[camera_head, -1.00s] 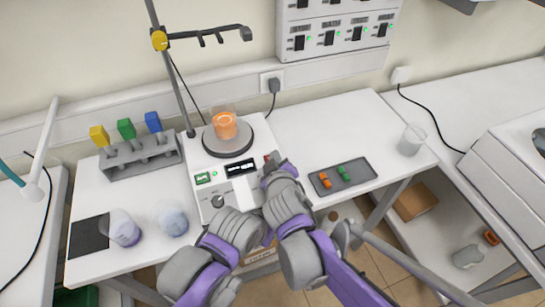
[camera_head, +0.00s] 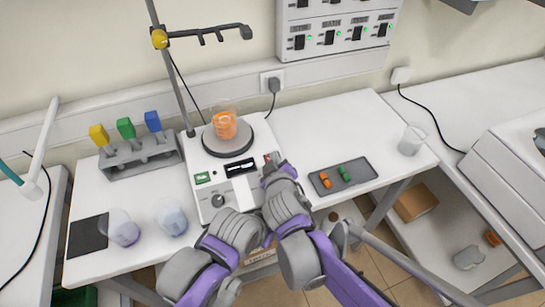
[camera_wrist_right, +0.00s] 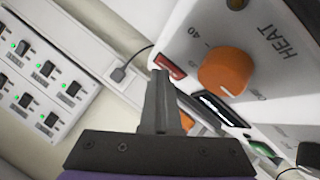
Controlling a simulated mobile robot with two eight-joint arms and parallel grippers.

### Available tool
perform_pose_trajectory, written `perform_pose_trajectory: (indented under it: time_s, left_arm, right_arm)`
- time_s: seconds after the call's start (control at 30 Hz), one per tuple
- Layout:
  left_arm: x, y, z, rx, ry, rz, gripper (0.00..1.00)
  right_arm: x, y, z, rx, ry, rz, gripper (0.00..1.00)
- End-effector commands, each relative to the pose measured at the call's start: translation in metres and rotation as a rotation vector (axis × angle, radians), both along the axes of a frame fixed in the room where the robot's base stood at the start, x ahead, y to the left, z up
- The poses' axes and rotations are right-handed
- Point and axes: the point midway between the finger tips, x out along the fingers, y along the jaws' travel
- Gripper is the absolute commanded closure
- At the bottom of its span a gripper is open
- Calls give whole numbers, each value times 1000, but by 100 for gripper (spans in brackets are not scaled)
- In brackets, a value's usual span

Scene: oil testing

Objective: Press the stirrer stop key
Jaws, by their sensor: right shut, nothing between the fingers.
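The white hotplate stirrer (camera_head: 242,190) stands on the white table, with a dark display, a green key (camera_head: 203,177) and a red key (camera_head: 267,158) on its front panel. In the right wrist view the red key (camera_wrist_right: 170,66) sits beside the orange HEAT knob (camera_wrist_right: 224,72); the green key (camera_wrist_right: 263,149) is lower right. My right gripper (camera_wrist_right: 161,76) is shut and empty, its fingertips right at the red key and overlapping its edge. I cannot tell whether they touch it. A beaker of orange liquid (camera_head: 224,125) stands on the round plate.
A grey rack (camera_head: 140,156) with coloured-top items and two flasks stand to the left. A dark tray (camera_head: 343,176) with small orange and green items and a glass beaker (camera_head: 411,140) are to the right. A stand pole (camera_head: 172,75) rises behind the stirrer.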

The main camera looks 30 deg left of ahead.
Motion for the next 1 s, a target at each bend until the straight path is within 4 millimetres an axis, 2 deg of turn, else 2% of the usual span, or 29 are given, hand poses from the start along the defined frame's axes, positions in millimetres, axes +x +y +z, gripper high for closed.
perform_pose_trajectory:
  time_s: [0.27,0.6,1.0]
  left_arm:
    - [-4,-1,-5,-4,9,2,50]
    - [0,-1,9,-4,2,2,50]
    - [2,0,13,-3,-2,1,50]
  right_arm:
    - [0,-1,-1,-1,2,-2,100]
    - [-2,-4,16,-1,0,-1,100]
    - [-3,-5,18,-1,0,-1,100]
